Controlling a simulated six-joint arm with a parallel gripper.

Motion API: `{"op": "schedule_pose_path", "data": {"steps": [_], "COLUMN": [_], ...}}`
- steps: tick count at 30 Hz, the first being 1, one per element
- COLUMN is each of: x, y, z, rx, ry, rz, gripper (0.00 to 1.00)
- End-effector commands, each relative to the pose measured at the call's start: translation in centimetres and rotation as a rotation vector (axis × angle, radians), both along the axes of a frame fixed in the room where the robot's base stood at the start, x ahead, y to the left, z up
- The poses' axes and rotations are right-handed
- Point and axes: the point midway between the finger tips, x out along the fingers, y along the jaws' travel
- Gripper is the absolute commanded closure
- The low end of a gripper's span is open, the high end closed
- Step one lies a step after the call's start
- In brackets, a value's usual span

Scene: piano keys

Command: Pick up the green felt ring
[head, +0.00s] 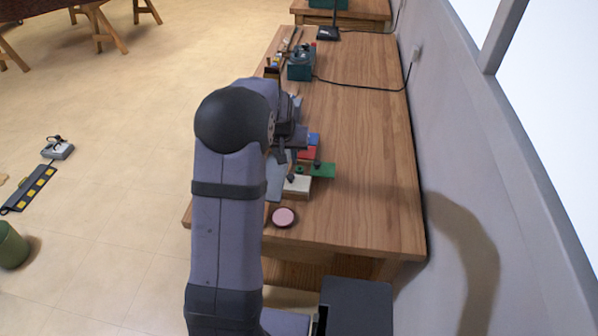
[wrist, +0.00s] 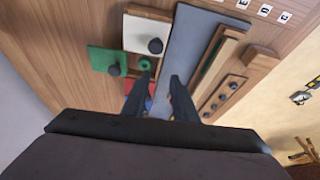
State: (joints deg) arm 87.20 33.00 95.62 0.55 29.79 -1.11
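The green felt ring (wrist: 145,64) appears in the wrist view as a small dark-green ring on a wooden base, between a white square key and a green square key. My gripper (wrist: 161,79) is open, with its two dark fingers apart and nothing seen between them. The left fingertip shows just below the ring in the picture; I cannot tell the height gap. In the head view my gripper (head: 286,155) is over the key block, and I cannot make out the ring for sure there.
The white key (wrist: 140,37) and green key (wrist: 102,60) carry dark round knobs close to the ring. A long grey bar (wrist: 203,40) lies to the right. A pink disc (head: 284,216) lies near the table's front edge. The table's right side (head: 370,150) is clear.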

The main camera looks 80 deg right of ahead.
Motion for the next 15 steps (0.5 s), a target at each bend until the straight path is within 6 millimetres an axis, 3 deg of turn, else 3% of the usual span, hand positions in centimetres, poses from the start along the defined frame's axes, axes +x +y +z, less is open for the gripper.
{"op": "schedule_pose_path", "data": {"steps": [1,5,15], "x": [-1.5,-3.2,-3.4], "y": [-0.5,-1.2,-1.7], "z": [-0.2,-0.3,-1.5], "rx": [-0.006,-0.015,-0.013], "ry": [-0.001,-0.001,0.0], "rz": [-0.028,-0.059,-0.061], "gripper": [0.74,0.74,0.74]}}
